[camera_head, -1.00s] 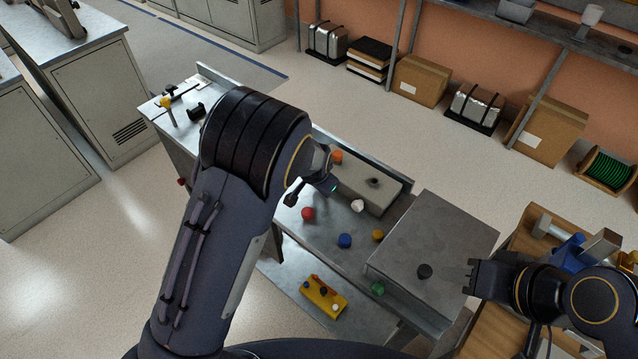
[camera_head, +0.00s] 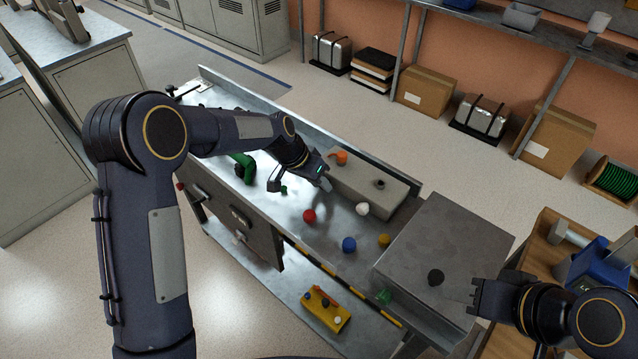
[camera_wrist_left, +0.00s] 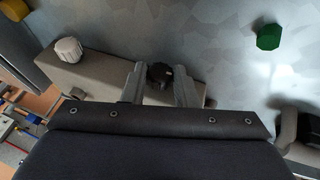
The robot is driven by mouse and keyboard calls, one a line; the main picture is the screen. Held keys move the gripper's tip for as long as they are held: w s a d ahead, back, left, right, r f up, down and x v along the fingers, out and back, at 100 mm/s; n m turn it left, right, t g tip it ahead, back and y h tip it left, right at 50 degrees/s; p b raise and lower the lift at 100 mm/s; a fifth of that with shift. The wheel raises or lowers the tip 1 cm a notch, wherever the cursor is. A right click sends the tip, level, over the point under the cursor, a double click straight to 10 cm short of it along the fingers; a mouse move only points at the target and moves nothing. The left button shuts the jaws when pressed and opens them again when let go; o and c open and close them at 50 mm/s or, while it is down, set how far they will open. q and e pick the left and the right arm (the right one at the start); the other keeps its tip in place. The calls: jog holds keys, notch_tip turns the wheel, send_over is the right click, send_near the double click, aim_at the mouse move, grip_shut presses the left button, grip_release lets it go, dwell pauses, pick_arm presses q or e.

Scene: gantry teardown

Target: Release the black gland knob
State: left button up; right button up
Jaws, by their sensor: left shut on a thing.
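The black gland knob (camera_wrist_left: 160,73) shows in the left wrist view at one end of a beige block (camera_wrist_left: 92,75). My left gripper (camera_wrist_left: 160,82) has a finger on each side of the knob and is shut on it. In the head view my left gripper (camera_head: 325,183) is at the near left end of the same beige block (camera_head: 402,191), and the knob is hidden there. My right gripper (camera_head: 476,294) is at the lower right, by the grey box; whether its jaws are open is unclear.
White (camera_head: 362,209), red (camera_head: 309,216), blue (camera_head: 349,245), yellow (camera_head: 384,240) and orange (camera_head: 339,158) knobs stand around the block. A grey box (camera_head: 440,235) with a black knob (camera_head: 435,277) is at right. A green part (camera_head: 243,168) lies left of the gripper.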

dwell(0.3)
pick_arm(q)
jog(key=o, duration=1)
jog(key=shift+v, duration=3.9)
jog(key=shift+a, duration=0.15)
